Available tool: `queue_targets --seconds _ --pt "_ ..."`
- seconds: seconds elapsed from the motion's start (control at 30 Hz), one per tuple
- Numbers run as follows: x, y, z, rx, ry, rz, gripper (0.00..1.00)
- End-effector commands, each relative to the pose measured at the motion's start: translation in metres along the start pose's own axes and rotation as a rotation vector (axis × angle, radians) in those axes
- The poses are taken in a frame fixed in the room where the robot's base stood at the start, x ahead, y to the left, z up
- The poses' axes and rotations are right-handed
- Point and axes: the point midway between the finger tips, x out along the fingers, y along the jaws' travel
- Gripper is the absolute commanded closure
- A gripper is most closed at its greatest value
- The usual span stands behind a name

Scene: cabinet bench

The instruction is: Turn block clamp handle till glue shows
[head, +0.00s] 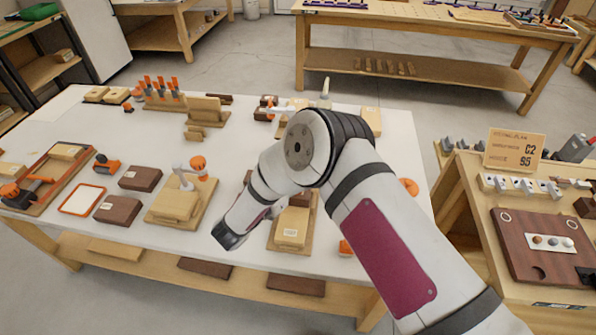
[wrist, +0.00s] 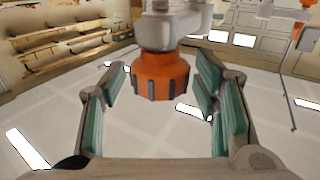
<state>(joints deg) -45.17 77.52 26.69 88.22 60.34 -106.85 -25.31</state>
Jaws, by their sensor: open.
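In the wrist view, an orange ribbed clamp handle (wrist: 162,78) is joined to a grey clamp body (wrist: 170,28) at the top of the picture. My gripper (wrist: 160,74) is open, with green-padded fingers on either side of the handle. A gap shows on the left; the right finger is closer, and I cannot tell whether it touches. In the head view my arm covers the middle of the table, and the gripper's fingers cannot be made out. A wooden block (head: 290,230) on a board lies beside my arm. I cannot make out glue in either view.
Another clamp with an orange knob (head: 198,163) stands on a wooden board at left. Dark blocks (head: 118,210), a red-rimmed tray (head: 82,199) and orange tools crowd the white table (head: 185,243). A side bench with a sign (head: 514,148) stands at right.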

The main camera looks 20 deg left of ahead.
Motion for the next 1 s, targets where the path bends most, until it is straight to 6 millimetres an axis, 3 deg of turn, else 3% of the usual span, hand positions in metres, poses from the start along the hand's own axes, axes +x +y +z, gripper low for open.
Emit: queue_targets --seconds 0.17,0.63,0.8,1.0 --pt "-0.016 -0.001 0.000 0.000 -0.001 -0.004 0.45" --pt "-0.103 -0.001 0.000 0.000 -0.001 -0.002 0.45" --pt "-0.117 0.000 0.000 0.000 0.001 0.000 0.45" --pt "-0.120 0.000 0.000 0.000 0.001 0.000 0.45"
